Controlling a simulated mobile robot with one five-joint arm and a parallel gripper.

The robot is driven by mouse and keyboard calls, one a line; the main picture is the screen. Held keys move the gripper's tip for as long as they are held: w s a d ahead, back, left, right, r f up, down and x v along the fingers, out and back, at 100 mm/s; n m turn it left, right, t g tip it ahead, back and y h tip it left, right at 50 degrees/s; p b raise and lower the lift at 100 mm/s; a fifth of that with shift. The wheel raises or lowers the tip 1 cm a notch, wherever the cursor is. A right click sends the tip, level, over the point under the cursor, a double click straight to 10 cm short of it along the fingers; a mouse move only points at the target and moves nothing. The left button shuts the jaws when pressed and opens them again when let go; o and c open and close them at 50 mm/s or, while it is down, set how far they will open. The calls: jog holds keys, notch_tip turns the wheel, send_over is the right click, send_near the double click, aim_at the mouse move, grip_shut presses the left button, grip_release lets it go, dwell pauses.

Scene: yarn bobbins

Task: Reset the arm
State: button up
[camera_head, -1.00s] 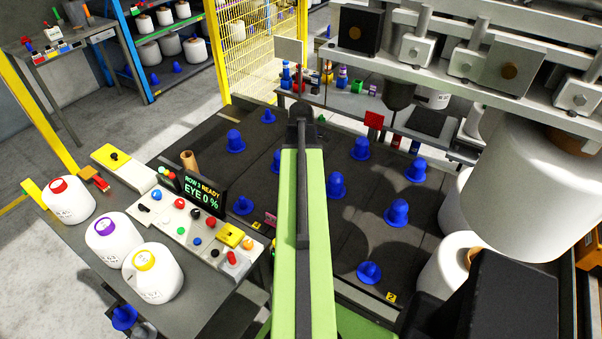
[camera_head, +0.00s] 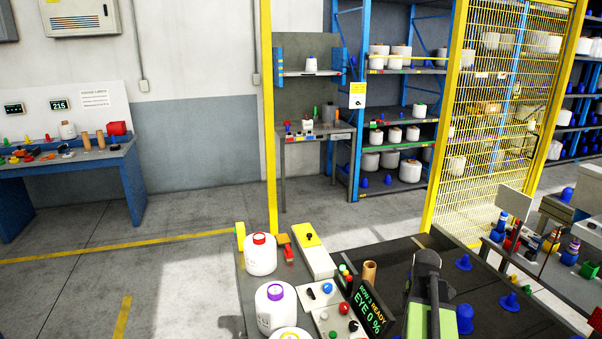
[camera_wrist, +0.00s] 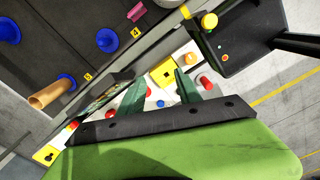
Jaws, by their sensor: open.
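My arm (camera_head: 416,318), green with a dark end, rises from the bottom edge in the head view, right of the control panel. I cannot make out the jaws there. In the wrist view my gripper (camera_wrist: 161,90) shows two dark green fingers spread apart with nothing between them. Behind them is the control panel (camera_wrist: 163,103) with its yellow blocks and red and blue buttons. I cannot tell their distance from it.
White bobbins with a red top (camera_head: 260,256) and a purple top (camera_head: 275,308) stand on the table left of the panel. A display (camera_head: 368,313) reads "EYE 0 %". A brown tube (camera_head: 369,273) and blue cones (camera_head: 464,263) are nearby. A yellow mesh fence (camera_head: 492,125) stands behind.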

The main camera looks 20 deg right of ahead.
jog(key=shift+m, duration=0.5)
jog(key=w+a+f, duration=0.1)
jog(key=w+a, duration=0.1)
jog(key=a, duration=0.8)
jog(key=w+a+b, duration=0.1)
jog(key=w+a, duration=0.2)
jog(key=a, duration=0.8)
jog(key=w+a+f+b, duration=0.1)
jog(key=w+a, duration=0.2)
jog(key=a, duration=0.7)
jog(key=shift+w+a+f, duration=0.1)
jog(key=shift+a+f, duration=0.25)
jog(key=shift+a, duration=0.05)
jog(key=a+m, duration=0.2)
jog(key=s+a+m, duration=0.1)
jog(key=a+m, duration=0.1)
jog(key=shift+s+a, duration=0.1)
jog(key=shift+a, duration=0.15)
jog(key=m, duration=0.5)
jog(key=shift+s+d, duration=0.2)
jog(key=shift+s, duration=0.05)
jog(key=m, duration=0.3)
